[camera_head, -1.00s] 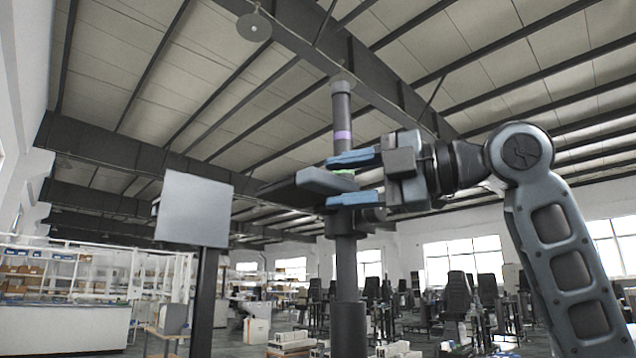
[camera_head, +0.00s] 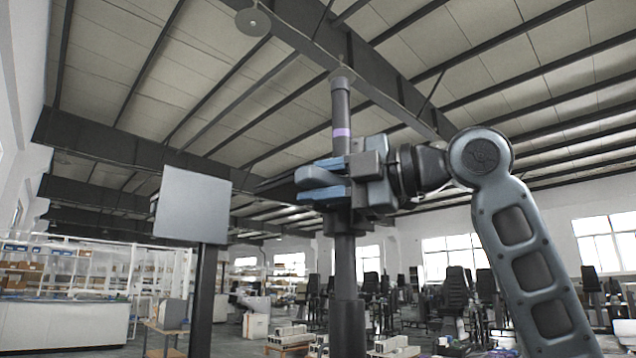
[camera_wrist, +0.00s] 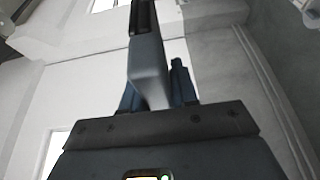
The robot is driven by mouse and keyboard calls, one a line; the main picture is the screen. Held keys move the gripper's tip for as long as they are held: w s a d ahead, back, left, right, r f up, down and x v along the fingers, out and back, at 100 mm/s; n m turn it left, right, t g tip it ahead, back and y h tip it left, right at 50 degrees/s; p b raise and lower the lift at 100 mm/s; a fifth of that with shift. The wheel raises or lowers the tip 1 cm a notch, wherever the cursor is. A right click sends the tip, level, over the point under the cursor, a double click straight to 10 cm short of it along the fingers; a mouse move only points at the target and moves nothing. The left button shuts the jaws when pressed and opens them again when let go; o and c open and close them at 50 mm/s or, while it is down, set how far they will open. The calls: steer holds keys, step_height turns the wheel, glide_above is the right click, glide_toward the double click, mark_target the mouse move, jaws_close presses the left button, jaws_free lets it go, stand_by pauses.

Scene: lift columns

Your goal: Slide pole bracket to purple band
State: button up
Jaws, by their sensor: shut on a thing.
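The dark vertical pole (camera_head: 345,262) stands mid-view in the head view, with the purple band (camera_head: 342,132) around its upper part. The pole bracket (camera_head: 312,178) is on the pole below the band, with a clear stretch of pole between them. Its dark, flat arm points left. My gripper (camera_head: 322,180) comes from the right, and its blue fingers are shut on the bracket from above and below. The wrist view shows the bracket's grey bar (camera_wrist: 148,65) between the fingers (camera_wrist: 155,95). My gripper hides part of the bracket and pole.
A grey square panel (camera_head: 192,205) on a dark post stands left of the bracket. Benches and shelves (camera_head: 65,290) are far behind, with chairs (camera_head: 455,290) at the right. The space around the upper pole looks clear.

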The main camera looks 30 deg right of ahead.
jaws_close()
steer(key=shift+r, duration=0.1)
step_height(320, 180, up, 12)
steer(key=p, duration=0.7)
steer(key=shift+r+p, duration=0.2)
steer(key=shift+p, duration=0.1)
steer(key=o, duration=0.7)
jaws_free()
steer(key=shift+f, duration=0.1)
steer(key=shift+c, duration=0.2)
steer(key=shift+s+d, duration=0.1)
steer(key=b+v, duration=0.1)
steer(key=v, duration=0.6)
steer(key=shift+s+d+b, duration=0.2)
steer(key=shift+s+b, duration=0.05)
steer(key=shift+b, duration=0.1)
